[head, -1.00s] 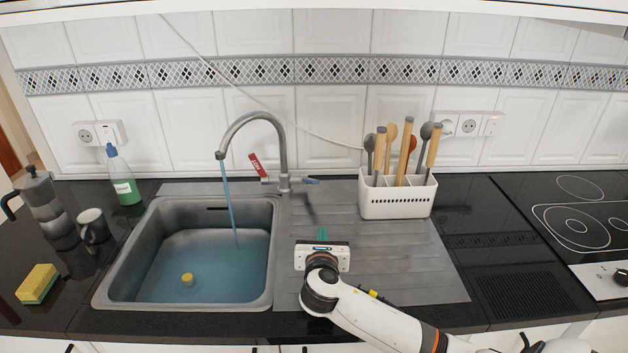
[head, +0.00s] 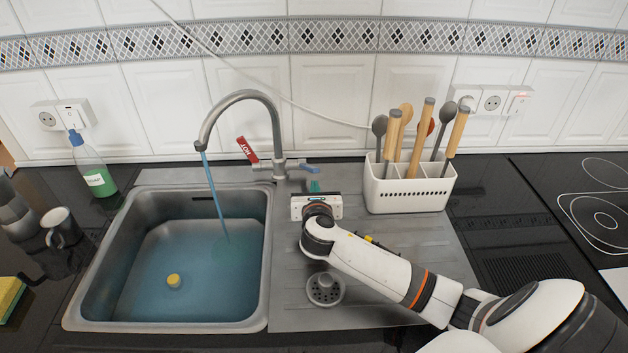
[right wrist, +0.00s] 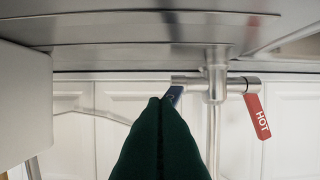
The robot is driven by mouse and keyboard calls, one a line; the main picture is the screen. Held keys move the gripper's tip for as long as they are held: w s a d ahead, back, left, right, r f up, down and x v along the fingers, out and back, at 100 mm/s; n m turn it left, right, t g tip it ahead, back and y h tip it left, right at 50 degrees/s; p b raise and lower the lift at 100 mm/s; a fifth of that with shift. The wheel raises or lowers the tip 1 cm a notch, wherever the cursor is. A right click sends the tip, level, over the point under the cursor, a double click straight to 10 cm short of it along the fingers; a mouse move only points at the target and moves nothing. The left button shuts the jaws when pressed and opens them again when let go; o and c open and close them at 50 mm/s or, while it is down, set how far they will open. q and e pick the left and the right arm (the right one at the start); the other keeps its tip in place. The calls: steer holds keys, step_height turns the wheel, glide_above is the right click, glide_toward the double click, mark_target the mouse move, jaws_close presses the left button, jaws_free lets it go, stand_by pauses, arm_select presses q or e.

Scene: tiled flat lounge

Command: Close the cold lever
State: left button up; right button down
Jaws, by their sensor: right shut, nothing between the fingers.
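The grey tap (head: 277,135) stands behind the sink, with a blue stream of water (head: 214,195) running from its spout. Its blue cold lever (head: 304,168) sticks out to the right. The red lever marked HOT (head: 247,150) is on the left and angles upward. My right gripper (head: 314,186) is shut and empty, its green fingertips just in front of the blue lever. In the right wrist view, upside down, the shut fingers (right wrist: 160,102) partly cover the blue lever (right wrist: 174,95); I cannot tell if they touch. My left gripper is not in view.
The sink (head: 268,250) holds water and a yellow plug-like piece (head: 173,281). A white utensil holder (head: 410,195) stands right of my gripper. A strainer (head: 325,289) lies on the drainboard. A soap bottle (head: 92,170) and mug (head: 60,228) stand left.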

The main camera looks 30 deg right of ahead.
mark_target(309, 168)
steer(key=shift+x, duration=2)
